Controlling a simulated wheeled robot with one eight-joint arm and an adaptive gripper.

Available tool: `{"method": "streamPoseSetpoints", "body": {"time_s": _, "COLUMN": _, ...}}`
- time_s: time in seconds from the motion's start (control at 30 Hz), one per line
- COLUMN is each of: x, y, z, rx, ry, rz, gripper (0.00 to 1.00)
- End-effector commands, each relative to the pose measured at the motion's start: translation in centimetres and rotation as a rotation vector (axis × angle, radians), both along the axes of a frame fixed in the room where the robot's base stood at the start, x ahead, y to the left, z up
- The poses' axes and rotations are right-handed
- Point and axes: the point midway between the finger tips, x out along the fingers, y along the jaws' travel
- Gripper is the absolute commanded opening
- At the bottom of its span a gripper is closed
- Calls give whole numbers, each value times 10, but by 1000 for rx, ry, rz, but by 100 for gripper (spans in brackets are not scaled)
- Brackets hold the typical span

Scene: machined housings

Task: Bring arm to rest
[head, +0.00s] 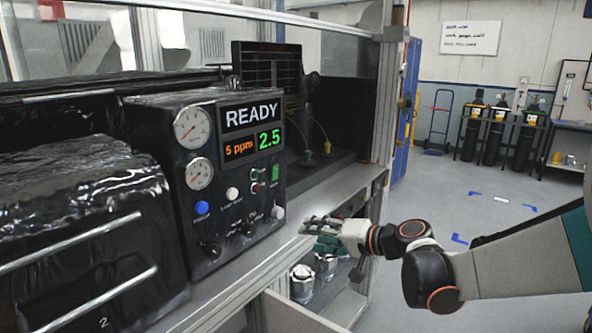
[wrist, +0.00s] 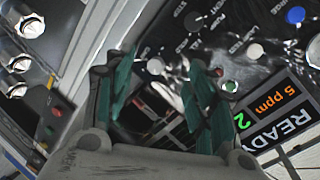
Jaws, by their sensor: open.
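My gripper (head: 322,240) is at the end of my arm, which reaches in from the right in the head view. It hovers by the front edge of the grey bench (head: 300,215), to the right of the control panel. In the wrist view, the green fingers of my gripper (wrist: 160,80) stand apart with nothing held between them. The black control panel (head: 230,165) shows READY, 5 ppm and 2.5; it also appears in the wrist view (wrist: 215,35), turned over.
Silver machined housings (head: 302,283) stand below my gripper in an open drawer (head: 290,312); several show in the wrist view (wrist: 28,25). A black machine (head: 80,230) with metal bars is at left. Gas cylinders (head: 497,130) stand far back.

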Motion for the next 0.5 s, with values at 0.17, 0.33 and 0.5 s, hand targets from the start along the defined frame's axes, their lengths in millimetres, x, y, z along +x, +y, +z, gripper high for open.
{"method": "streamPoseSetpoints", "body": {"time_s": 0.17, "x": -48, "y": -8, "z": 7, "rx": -169, "ry": 34, "rz": -8, "gripper": 51}}
{"method": "streamPoseSetpoints", "body": {"time_s": 0.33, "x": -95, "y": -23, "z": 7, "rx": -331, "ry": 62, "rz": -19, "gripper": 51}}
{"method": "streamPoseSetpoints", "body": {"time_s": 0.5, "x": -143, "y": -44, "z": 4, "rx": -494, "ry": 82, "rz": -37, "gripper": 51}}
